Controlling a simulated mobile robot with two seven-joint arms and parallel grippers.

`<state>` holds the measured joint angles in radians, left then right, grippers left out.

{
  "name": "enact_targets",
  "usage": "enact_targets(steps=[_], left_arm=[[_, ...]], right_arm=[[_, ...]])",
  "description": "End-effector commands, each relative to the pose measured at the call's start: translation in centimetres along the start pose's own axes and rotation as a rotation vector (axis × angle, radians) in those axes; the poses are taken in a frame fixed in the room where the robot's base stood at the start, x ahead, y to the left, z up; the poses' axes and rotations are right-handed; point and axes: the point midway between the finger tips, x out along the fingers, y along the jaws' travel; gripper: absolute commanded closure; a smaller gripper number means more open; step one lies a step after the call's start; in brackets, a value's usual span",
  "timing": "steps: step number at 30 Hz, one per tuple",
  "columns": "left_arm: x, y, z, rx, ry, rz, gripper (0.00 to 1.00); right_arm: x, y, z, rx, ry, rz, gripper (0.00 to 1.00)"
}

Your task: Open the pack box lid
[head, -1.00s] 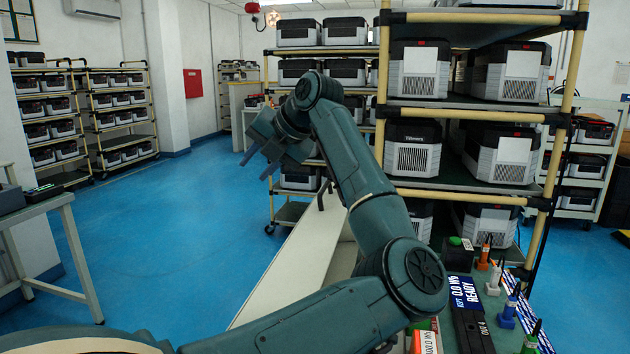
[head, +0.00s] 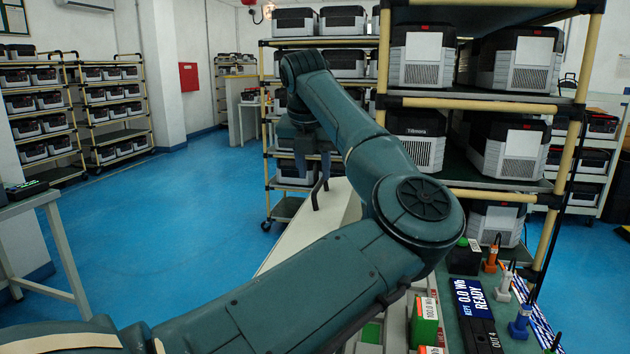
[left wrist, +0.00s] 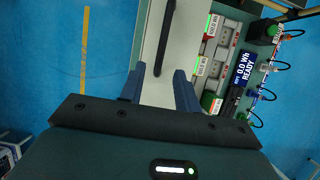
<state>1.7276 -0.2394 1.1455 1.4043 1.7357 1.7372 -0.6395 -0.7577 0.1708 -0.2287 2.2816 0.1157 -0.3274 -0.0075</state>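The pack box lid (head: 300,236) is a long pale panel, partly hidden behind my left arm in the head view. It also shows as a pale strip in the left wrist view (left wrist: 188,25). A dark bar handle (left wrist: 164,38) runs lengthwise along it; part of the handle also shows in the head view (head: 316,194). My left gripper (head: 314,172) points down over the lid. In the left wrist view its two fingers (left wrist: 158,84) are apart, with the handle's near end between their tips in the picture. I cannot tell whether they touch it. My right gripper is out of view.
Beside the lid are green-and-white packs (left wrist: 200,66), a "0.0 Wh READY" display (head: 471,297) and several coloured plugs (head: 520,320). A loaded rack (head: 568,170) stands close behind. Blue floor (head: 190,240) is open to the left.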

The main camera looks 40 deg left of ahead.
Motion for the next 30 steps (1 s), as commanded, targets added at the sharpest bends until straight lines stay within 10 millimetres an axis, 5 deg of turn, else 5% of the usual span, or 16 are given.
enact_targets(steps=[6, 18, 30], left_arm=[[2.9, 0.0, 0.0, -0.001, 0.0, 0.001, 0.67], [3.6, 0.1, 0.0, -0.001, -0.001, 0.001, 0.67], [3.6, 0.1, 0.0, -0.001, -0.001, 0.001, 1.0]], right_arm=[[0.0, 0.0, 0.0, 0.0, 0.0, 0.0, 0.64], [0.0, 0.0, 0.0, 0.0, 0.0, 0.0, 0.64], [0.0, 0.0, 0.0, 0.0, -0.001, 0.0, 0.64]])
